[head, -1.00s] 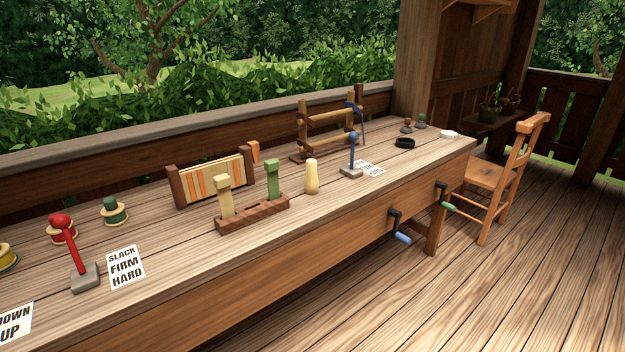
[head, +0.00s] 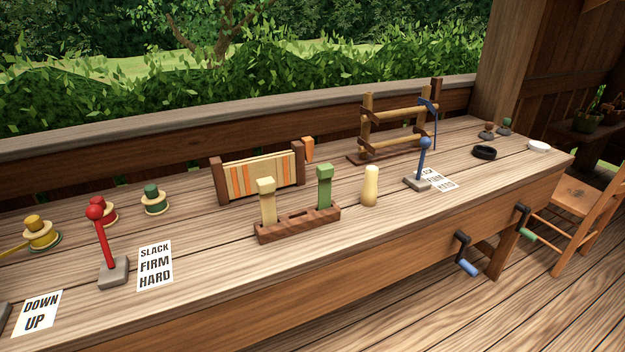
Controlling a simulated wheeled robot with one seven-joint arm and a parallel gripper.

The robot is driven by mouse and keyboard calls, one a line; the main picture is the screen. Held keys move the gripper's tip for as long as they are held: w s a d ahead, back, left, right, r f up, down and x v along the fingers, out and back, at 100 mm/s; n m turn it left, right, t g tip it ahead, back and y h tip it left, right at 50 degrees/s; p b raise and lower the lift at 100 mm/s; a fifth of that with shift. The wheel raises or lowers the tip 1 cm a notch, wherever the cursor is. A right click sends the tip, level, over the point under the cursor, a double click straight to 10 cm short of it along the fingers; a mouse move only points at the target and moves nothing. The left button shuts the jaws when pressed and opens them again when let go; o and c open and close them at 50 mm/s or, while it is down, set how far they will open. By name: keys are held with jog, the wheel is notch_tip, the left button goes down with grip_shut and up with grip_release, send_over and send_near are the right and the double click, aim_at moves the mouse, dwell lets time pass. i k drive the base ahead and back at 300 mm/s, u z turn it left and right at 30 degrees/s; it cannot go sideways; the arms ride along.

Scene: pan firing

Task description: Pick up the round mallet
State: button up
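A pale yellow, rounded, bottle-shaped piece (head: 370,186), which looks like the round mallet, stands upright on the bench, just right of a dark wooden rack. In the rack (head: 298,226) stand two square-headed mallets, one pale yellow (head: 267,202) at the left and one green (head: 324,188) at the right. A slot between them looks empty. My gripper is not in view.
A blue-knobbed lever (head: 423,160) stands right of the round piece, and a red-knobbed lever (head: 104,240) stands at the left. A striped frame (head: 258,177) and a wooden rail stand (head: 392,130) are behind. Cranks (head: 464,252) stick out in front. The bench front is mostly clear.

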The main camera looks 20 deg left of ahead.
aim_at(369, 190)
jog(key=u, duration=0.3)
jog(key=i, duration=1.2)
jog(key=u, duration=0.05)
